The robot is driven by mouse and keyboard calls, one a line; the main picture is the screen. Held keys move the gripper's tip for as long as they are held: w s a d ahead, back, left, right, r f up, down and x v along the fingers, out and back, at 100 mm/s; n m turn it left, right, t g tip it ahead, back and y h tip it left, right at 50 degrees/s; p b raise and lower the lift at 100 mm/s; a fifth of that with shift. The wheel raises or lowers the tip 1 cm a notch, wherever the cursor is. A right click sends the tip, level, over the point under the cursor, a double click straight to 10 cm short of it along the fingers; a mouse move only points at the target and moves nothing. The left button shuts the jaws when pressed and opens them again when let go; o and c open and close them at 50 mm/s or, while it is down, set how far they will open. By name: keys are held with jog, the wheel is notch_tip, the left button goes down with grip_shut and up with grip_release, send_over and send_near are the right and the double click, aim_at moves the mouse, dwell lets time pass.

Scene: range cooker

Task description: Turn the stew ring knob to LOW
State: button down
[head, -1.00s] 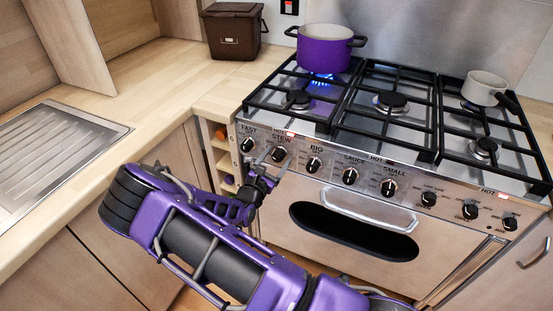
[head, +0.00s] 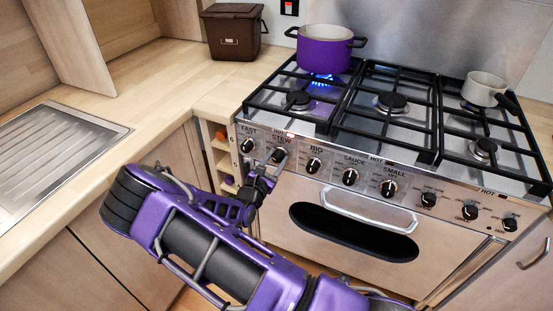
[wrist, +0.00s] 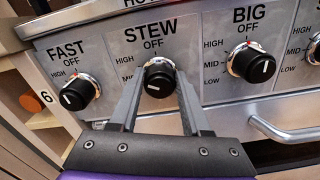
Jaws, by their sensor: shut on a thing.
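The stew ring knob (wrist: 158,79) is a round black knob with a white pointer mark, on the steel front panel under the words STEW and OFF. Its white mark sits at the lower left of its face, pointing roughly downward. My gripper (wrist: 157,72) is shut on this knob, one finger on each side. The left finger covers part of the knob's scale; HIGH shows at its left, and LOW is hidden. In the head view my gripper (head: 270,163) reaches the knob (head: 278,155) from the front, and the knob is partly hidden.
The FAST knob (wrist: 78,92) is at left and the BIG knob (wrist: 253,62) at right, both close by. A purple pot (head: 324,50) stands over a blue flame on the rear left ring. A small pale pan (head: 484,88) stands at right. An oven handle (wrist: 300,131) juts out below.

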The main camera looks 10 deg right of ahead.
jog(key=n+p, duration=0.2)
jog(key=n, duration=0.3)
jog(key=shift+a+n+p, duration=0.1)
jog(key=shift+n+p, duration=0.25)
jog(key=shift+n, duration=0.05)
jog(key=n+p, duration=0.1)
jog(key=n, duration=0.4)
jog(key=shift+w+n, duration=0.1)
jog(key=shift+n, duration=0.3)
jog(key=shift+f, duration=0.1)
jog(key=shift+c, duration=1.8)
grip_release()
jog(key=shift+a, duration=0.1)
jog(key=v, duration=1.7)
